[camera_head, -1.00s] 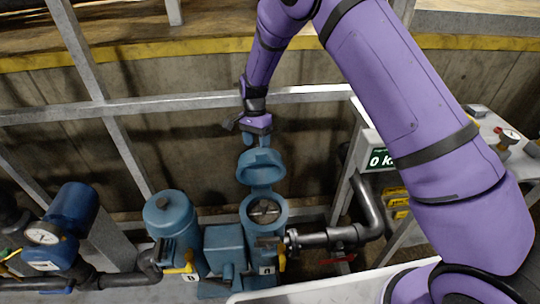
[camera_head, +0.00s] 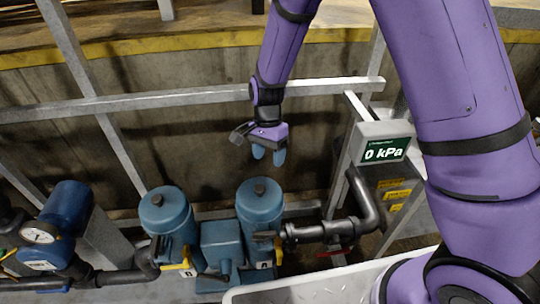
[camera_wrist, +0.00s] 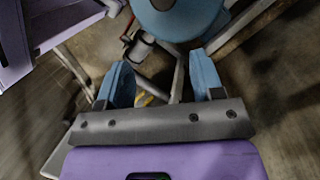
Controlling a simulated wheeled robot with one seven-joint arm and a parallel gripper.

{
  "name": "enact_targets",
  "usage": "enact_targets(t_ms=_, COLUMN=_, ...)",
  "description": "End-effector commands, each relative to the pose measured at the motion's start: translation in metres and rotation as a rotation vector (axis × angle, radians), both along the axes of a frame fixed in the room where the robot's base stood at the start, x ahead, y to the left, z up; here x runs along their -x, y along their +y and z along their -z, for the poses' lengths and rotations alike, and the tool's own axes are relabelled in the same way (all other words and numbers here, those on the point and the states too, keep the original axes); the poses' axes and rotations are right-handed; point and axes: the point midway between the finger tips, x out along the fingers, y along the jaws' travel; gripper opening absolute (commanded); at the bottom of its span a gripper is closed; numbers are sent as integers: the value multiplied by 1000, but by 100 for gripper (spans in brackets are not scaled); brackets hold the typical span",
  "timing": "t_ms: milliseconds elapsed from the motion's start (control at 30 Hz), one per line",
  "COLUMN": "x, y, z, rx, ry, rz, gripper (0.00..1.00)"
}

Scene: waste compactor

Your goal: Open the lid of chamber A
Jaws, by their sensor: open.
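Two blue cylindrical chambers stand side by side in the head view: a left one (camera_head: 168,218) and a right one (camera_head: 260,210). Each has a domed lid with a dark knob, and both lids are down. Their small tags are too small to read surely, so I cannot tell which is chamber A. My gripper (camera_head: 268,154) is open and empty, its blue fingers pointing down above the right chamber's lid (camera_head: 259,192), apart from it. In the wrist view my gripper's fingers (camera_wrist: 160,72) are spread, and a round blue lid (camera_wrist: 185,18) shows at the top edge.
A blue box (camera_head: 222,240) sits between the chambers. Yellow handles (camera_head: 187,268) are at their fronts. A pipe (camera_head: 330,230) runs right from the right chamber. A display (camera_head: 383,145) reads 0 kPa. A grey rail (camera_head: 180,100) crosses behind. A gauge (camera_head: 40,233) is at left.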

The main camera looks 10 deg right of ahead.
Motion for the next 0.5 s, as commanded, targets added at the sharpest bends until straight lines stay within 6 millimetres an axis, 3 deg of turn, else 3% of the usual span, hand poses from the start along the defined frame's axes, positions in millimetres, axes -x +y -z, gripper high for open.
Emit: enact_targets(t_ms=500, x=8, y=-2, z=-1, rx=-1, ry=-1, rz=0, gripper=61)
